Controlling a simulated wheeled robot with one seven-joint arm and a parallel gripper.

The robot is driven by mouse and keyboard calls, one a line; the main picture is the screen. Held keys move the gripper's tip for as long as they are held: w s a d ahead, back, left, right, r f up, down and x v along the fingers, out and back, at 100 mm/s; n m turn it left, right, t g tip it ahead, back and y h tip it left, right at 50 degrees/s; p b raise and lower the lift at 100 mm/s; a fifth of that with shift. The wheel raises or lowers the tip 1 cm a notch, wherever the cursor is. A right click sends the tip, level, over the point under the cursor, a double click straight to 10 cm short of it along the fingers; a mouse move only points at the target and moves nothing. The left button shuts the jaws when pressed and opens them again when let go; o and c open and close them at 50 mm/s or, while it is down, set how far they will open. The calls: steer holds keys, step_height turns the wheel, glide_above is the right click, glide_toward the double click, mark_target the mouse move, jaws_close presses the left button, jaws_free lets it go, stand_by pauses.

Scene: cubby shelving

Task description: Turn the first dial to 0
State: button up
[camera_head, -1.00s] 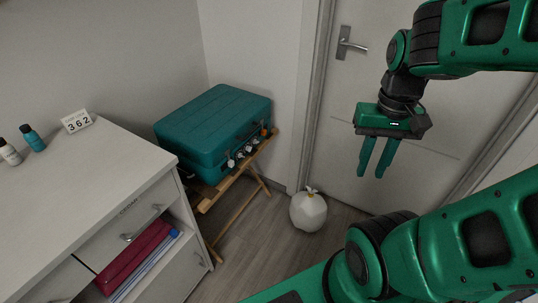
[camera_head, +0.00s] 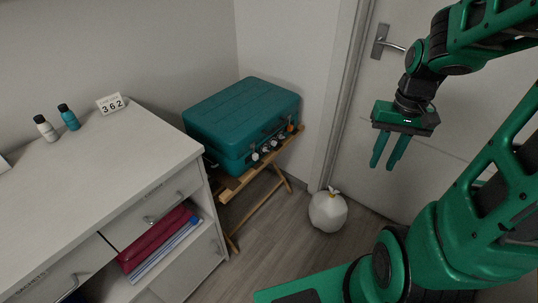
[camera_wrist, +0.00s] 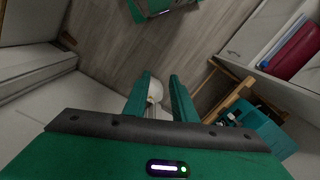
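A teal suitcase (camera_head: 243,118) lies on a wooden folding rack at the back. On its front face is a row of several small dials (camera_head: 266,149), some with white parts and one orange at the right end; their settings are too small to read. A white card (camera_head: 111,104) reading 362 stands on the cabinet top. My gripper (camera_head: 388,166) hangs in the air to the right of the suitcase, before the door, with its fingers apart and nothing between them. In the wrist view, part of the suitcase (camera_wrist: 262,128) shows at the right, away from my fingers (camera_wrist: 160,84).
A white cabinet (camera_head: 95,166) with drawers and an open shelf holding a maroon binder (camera_head: 157,239) stands at the left. Two small bottles (camera_head: 68,117) stand on it. A white bag (camera_head: 327,211) sits on the floor beside the wooden rack (camera_head: 257,201). Floor before the rack is clear.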

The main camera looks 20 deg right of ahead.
steer(key=w+a+f+y, duration=0.3)
steer(key=w+a+f, duration=0.1)
steer(key=w+f, duration=0.85)
steer(key=m+t+y, duration=0.7)
steer(key=m+t, duration=0.8)
glide_toward(266, 150)
steer(key=x, duration=0.8)
steer(key=shift+w+d+f, duration=0.25)
steer(key=shift+f, duration=0.25)
steer(key=shift+c, duration=0.7)
